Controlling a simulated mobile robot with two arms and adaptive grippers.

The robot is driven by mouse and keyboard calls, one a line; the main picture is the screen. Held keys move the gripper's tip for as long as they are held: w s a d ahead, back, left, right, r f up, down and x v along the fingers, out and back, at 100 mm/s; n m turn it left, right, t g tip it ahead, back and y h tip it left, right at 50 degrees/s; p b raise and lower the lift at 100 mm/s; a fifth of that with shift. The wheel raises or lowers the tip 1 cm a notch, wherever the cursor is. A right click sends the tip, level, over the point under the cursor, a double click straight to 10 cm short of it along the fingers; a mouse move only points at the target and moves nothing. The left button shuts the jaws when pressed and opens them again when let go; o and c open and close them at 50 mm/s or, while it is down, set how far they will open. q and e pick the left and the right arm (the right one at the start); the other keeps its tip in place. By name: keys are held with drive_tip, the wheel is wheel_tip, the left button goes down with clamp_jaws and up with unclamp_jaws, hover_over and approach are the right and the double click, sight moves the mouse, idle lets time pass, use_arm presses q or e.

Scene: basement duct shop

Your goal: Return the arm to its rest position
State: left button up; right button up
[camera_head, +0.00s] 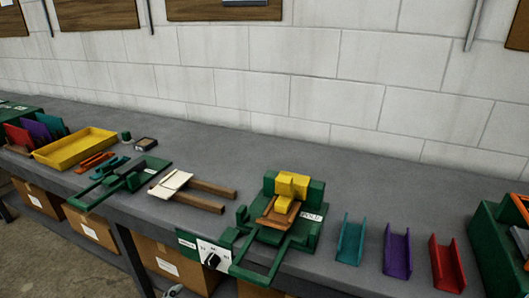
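Neither of my grippers can be made out in the head view. A small pale grey piece (172,291) shows at the bottom edge, left of centre. Too little of it is visible to tell what it is. No arm reaches over the grey bench (385,195), and nothing is seen being held.
On the bench stand a green fixture with a yellow block (291,186), a second green fixture (130,178), a yellow tray (75,147), and teal (350,241), purple (397,253) and red (446,266) channels. A green rack (497,250) is at right. Cardboard boxes (172,264) sit below.

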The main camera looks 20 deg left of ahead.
use_arm(q)
drive_tip(key=s+d+f+n+g+y, duration=0.1)
drive_tip(key=s+f+n+g, duration=0.15)
drive_tip(key=f, duration=0.75)
drive_tip(key=s+d+f+n+g, duration=0.1)
drive_tip(key=s+f+g, duration=0.25)
drive_tip(key=f, duration=0.65)
drive_tip(key=s+d+f+n+g+y, duration=0.1)
drive_tip(key=s+d+f+n+g, duration=0.15)
drive_tip(key=f, duration=0.75)
drive_tip(key=s+d+f+g, duration=0.2)
drive_tip(key=s+f+g, duration=0.2)
drive_tip(key=s+f, duration=0.3)
drive_tip(key=s+d+f+n+g, duration=0.1)
drive_tip(key=s+d+f+g, duration=0.2)
drive_tip(key=s+f, duration=0.5)
drive_tip(key=s+g, duration=0.1)
drive_tip(key=s, duration=0.7)
drive_tip(key=shift+s+d+f+g+h, duration=0.15)
drive_tip(key=shift+s+f+g+h, duration=0.15)
drive_tip(key=shift+s+g+h, duration=0.1)
